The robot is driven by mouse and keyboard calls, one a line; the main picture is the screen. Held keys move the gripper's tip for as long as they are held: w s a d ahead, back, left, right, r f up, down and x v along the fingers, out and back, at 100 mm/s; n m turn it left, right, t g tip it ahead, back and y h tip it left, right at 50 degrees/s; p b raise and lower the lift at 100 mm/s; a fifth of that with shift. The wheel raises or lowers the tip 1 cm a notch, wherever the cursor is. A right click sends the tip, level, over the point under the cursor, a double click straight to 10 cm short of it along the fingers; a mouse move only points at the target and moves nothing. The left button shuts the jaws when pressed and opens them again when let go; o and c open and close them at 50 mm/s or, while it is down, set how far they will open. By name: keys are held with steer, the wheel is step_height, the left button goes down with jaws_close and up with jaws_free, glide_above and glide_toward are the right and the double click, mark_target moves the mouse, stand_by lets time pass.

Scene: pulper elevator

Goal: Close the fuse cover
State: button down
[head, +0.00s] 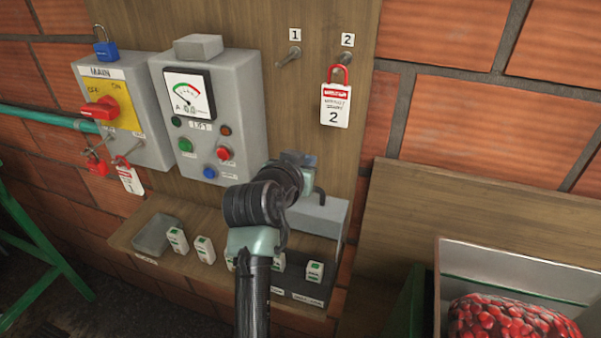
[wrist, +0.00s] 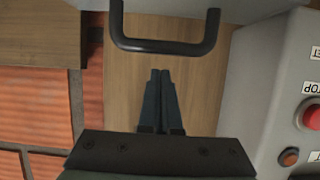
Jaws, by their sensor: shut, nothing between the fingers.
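The grey fuse cover (head: 325,214) is at the lower right of the wooden board in the head view, partly behind my arm. Its dark bar handle (head: 320,194) shows just beside my gripper (head: 309,172). In the wrist view a grey surface fills the top edge, with the U-shaped handle (wrist: 165,47) standing out from it. My gripper (wrist: 160,72) is shut and empty, its fingertips pointing at the handle with a small gap in the picture. My arm hides part of the cover, so I cannot tell how far open it is.
The lift control box (head: 208,115) is close to the left of my gripper, and its red button (wrist: 314,114) shows in the wrist view. A shelf (head: 128,229) below holds a grey tray (head: 157,234) and several white-green blocks. A red padlock tag (head: 335,104) hangs above.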

mark_target(301, 201)
steer(key=shift+s+a+f+p, duration=0.2)
steer(key=shift+s+f+p, duration=0.1)
steer(key=shift+s, duration=0.25)
steer(key=shift+s+a+f+p, duration=0.2)
steer(key=shift+s+f, duration=0.1)
steer(key=shift+s, duration=0.2)
steer(key=shift+s+a+f+p, duration=0.2)
steer(key=shift+s+f, duration=0.1)
steer(key=shift+s, duration=0.25)
steer(key=shift+f+b, duration=0.1)
steer(key=shift+b, duration=0.25)
